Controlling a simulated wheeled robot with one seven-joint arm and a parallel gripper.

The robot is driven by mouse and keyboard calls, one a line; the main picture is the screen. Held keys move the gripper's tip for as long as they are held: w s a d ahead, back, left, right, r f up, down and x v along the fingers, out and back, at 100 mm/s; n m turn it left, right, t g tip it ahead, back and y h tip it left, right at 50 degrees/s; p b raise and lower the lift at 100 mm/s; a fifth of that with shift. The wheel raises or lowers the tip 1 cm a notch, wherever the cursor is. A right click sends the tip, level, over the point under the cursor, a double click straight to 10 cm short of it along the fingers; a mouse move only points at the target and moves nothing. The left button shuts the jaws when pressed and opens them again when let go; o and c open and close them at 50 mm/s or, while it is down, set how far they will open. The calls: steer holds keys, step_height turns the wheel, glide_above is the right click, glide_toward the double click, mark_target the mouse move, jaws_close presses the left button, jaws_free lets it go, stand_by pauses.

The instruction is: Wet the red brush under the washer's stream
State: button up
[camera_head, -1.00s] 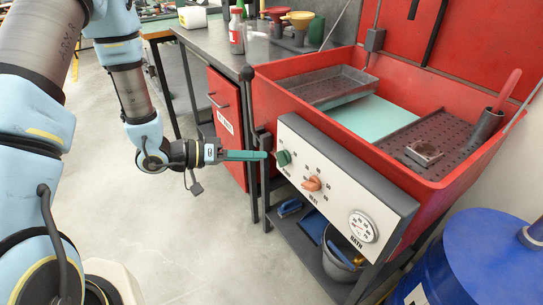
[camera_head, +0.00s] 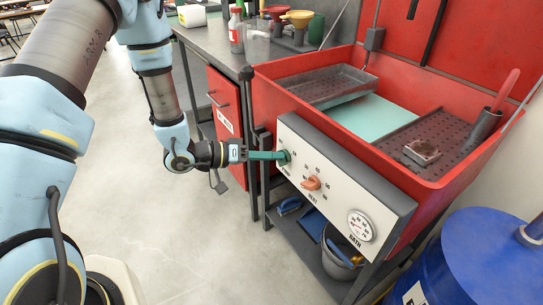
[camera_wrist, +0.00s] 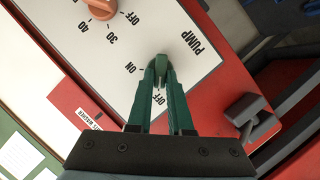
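My gripper (camera_head: 280,157) is at the green pump knob (camera_head: 285,158) on the washer's white control panel (camera_head: 335,190). In the wrist view the two green fingers (camera_wrist: 162,78) stand apart with the knob (camera_wrist: 161,62) between their tips. I cannot tell whether they press on it. The knob lies between the ON and OFF marks. A red handle (camera_head: 509,85), seemingly the red brush, leans upright in a grey cup (camera_head: 486,124) at the red washer tub's (camera_head: 432,181) right end. Its bristles are hidden. No stream is visible.
An orange knob (camera_head: 312,183) and a dial (camera_head: 360,226) sit further right on the panel. A blue drum (camera_head: 478,260) stands at right. A perforated tray (camera_head: 325,85) and a small metal part (camera_head: 421,151) lie in the tub. A bucket (camera_head: 341,251) is below.

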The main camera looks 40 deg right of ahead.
jaws_close()
steer(key=shift+s+r+m+t+b, duration=0.15)
steer(key=shift+m+t+b, duration=0.2)
steer(key=shift+m+t, duration=0.55)
steer(key=o, duration=0.5)
jaws_free()
steer(key=b+v, duration=0.1)
steer(key=v, duration=0.9)
steer(key=shift+w+a+r, duration=0.2)
steer(key=shift+w+a, duration=0.05)
steer(key=shift+a, duration=0.05)
steer(key=shift+w, duration=0.1)
